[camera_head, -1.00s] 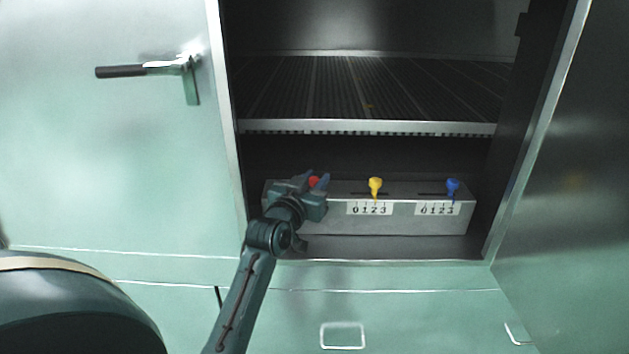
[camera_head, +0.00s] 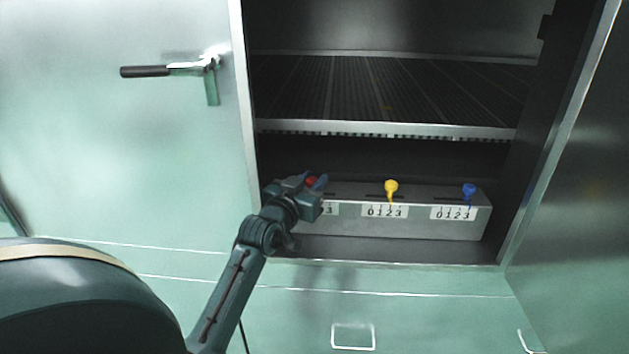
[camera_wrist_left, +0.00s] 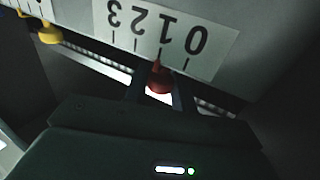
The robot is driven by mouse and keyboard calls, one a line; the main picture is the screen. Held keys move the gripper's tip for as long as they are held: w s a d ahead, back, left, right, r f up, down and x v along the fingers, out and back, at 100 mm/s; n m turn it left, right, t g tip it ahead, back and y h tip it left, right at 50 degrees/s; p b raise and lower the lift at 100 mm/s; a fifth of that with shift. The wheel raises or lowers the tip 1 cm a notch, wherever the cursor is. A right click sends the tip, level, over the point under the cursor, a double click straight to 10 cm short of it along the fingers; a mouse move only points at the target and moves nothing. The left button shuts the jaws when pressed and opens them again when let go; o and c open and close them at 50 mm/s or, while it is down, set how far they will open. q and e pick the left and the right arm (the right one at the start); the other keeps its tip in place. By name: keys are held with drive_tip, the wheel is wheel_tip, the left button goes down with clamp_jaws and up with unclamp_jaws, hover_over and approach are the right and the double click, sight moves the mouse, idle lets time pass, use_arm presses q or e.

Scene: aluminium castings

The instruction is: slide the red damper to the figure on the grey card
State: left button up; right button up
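The red damper (camera_head: 311,181) is a small knob at the left end of a grey metal box (camera_head: 420,226) inside an open cabinet. My left gripper (camera_head: 309,184) is shut on it, one finger on each side. In the left wrist view the red damper (camera_wrist_left: 159,78) sits between the fingers, its pointer at about the 1 mark on its upside-down white scale (camera_wrist_left: 160,35), marked 0 to 3. In the head view my gripper hides most of that scale. I see no grey card in these frames. My right gripper is not in view.
A yellow damper (camera_head: 391,187) and a blue damper (camera_head: 469,190) stand further right on the box, each above its own scale. A slatted shelf (camera_head: 390,128) spans the cabinet above the box. The cabinet door with a handle (camera_head: 170,70) is at the left.

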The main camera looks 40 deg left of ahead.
sight(312, 179)
use_arm(q)
drive_tip(key=o, duration=0.3)
drive_tip(key=shift+o, duration=0.2)
wheel_tip(312, 179, up, 9)
drive_tip(key=shift+p, duration=0.5)
drive_tip(key=shift+r, duration=0.55)
